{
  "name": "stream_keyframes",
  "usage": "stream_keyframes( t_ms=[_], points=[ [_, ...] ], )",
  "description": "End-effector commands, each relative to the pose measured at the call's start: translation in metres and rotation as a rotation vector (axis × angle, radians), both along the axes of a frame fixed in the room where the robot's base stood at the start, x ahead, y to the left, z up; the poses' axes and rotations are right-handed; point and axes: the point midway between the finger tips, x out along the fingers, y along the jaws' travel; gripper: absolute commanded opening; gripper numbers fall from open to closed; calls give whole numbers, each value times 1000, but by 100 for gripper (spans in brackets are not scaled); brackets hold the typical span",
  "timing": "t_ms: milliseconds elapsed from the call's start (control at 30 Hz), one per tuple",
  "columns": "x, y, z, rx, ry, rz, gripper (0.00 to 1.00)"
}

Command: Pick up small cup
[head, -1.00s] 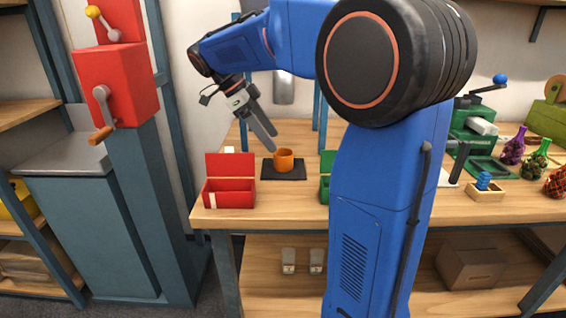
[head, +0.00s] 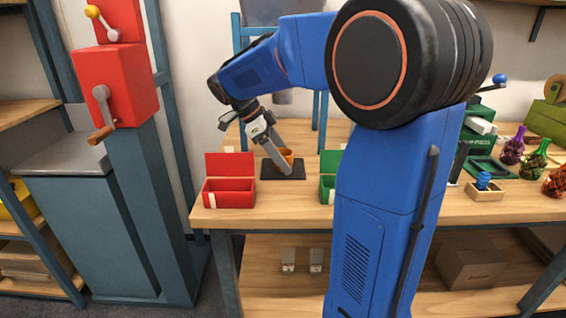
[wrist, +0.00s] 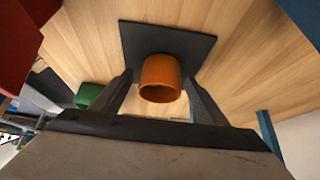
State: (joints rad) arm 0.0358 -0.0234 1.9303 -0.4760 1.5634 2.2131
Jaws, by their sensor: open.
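The small orange cup (head: 287,154) stands on a dark square mat (head: 296,172) on the wooden workbench. In the head view my gripper (head: 284,166) partly covers it. In the wrist view the cup (wrist: 160,77) sits between and a little beyond the two dark fingers of my gripper (wrist: 158,84), its open rim facing the camera. The fingers are apart, one on each side, and I see no clear contact with the cup.
An open red box (head: 229,192) stands left of the mat and an open green box (head: 327,188) stands right of it. Farther right are a small wooden tray (head: 486,194) and several net bags (head: 513,148). A red cranked machine (head: 118,82) stands left of the bench.

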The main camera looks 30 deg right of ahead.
Motion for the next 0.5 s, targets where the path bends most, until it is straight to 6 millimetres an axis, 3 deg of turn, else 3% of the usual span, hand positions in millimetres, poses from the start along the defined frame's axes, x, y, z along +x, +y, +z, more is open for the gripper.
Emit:
stream_keyframes(
  t_ms=[67,300,333,500],
  points=[
    [0,0,0,0,0,0,65],
    [0,0,0,0,0,0,7],
    [0,0,0,0,0,0,3],
    [0,0,1,0,0,0,3]
  ],
)
